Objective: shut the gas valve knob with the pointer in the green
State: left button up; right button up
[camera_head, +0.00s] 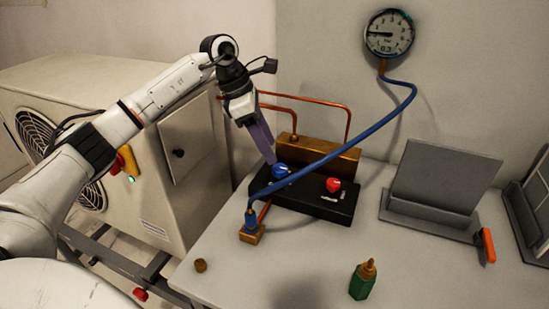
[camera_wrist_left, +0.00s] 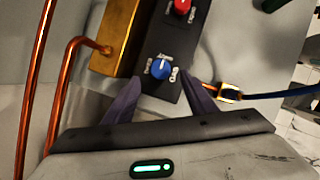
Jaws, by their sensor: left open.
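A black valve block (camera_head: 315,203) on the table carries a blue knob (camera_head: 280,171) and a red knob (camera_head: 333,185). My left gripper (camera_head: 270,158) comes down just behind the blue knob, its purple fingers open. In the left wrist view the blue knob (camera_wrist_left: 161,69) lies ahead, between the lines of the two spread fingertips (camera_wrist_left: 162,82), and nothing is gripped. Its white mark and labels are too small to read surely. A round gauge (camera_head: 389,34) hangs on the wall; its dark pointer points left. I cannot make out a green band there.
A blue hose (camera_head: 345,148) arches over the block from a brass fitting (camera_head: 251,231) to the gauge. A brass bar (camera_head: 325,158) with copper pipes stands behind. A green bottle (camera_head: 362,281) and brass cap (camera_head: 200,265) stand in front; a grey stand (camera_head: 440,177) is at right.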

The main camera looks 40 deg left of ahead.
pick_arm(q)
jog(key=v, duration=0.4)
jog(key=shift+f, duration=0.1)
dwell(1.8)
